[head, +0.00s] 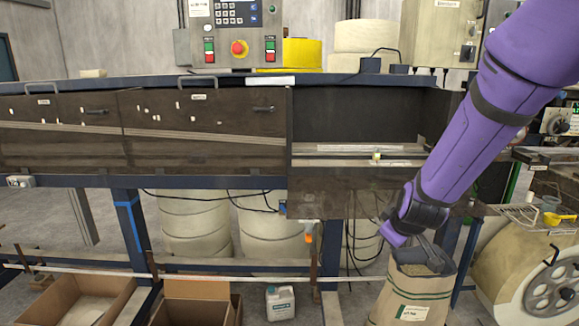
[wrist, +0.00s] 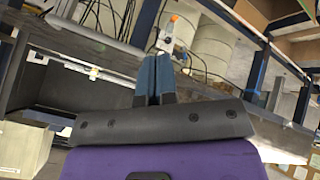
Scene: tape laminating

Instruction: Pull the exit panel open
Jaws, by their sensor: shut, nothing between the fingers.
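The right-hand bay of the long machine is open at the front, with its dark, see-through panel (head: 335,195) hanging down below the opening. I take this to be the exit panel. In the wrist view a brown-grey panel surface (wrist: 235,122) lies right of my fingers. My gripper (wrist: 154,60) has its two blue fingers together, with nothing between them. In the head view my gripper (head: 396,236) is low, by the panel's lower right part and above a paper sack; its fingertips are hard to make out. Whether it touches the panel I cannot tell.
Two closed panels with handles (head: 205,130) are left of the open bay. A paper sack (head: 412,298) stands under my gripper. Cardboard boxes (head: 195,300), a white jug (head: 280,302) and a large roll (head: 525,275) stand low in front. An orange-tipped fitting (head: 308,232) hangs below the panel.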

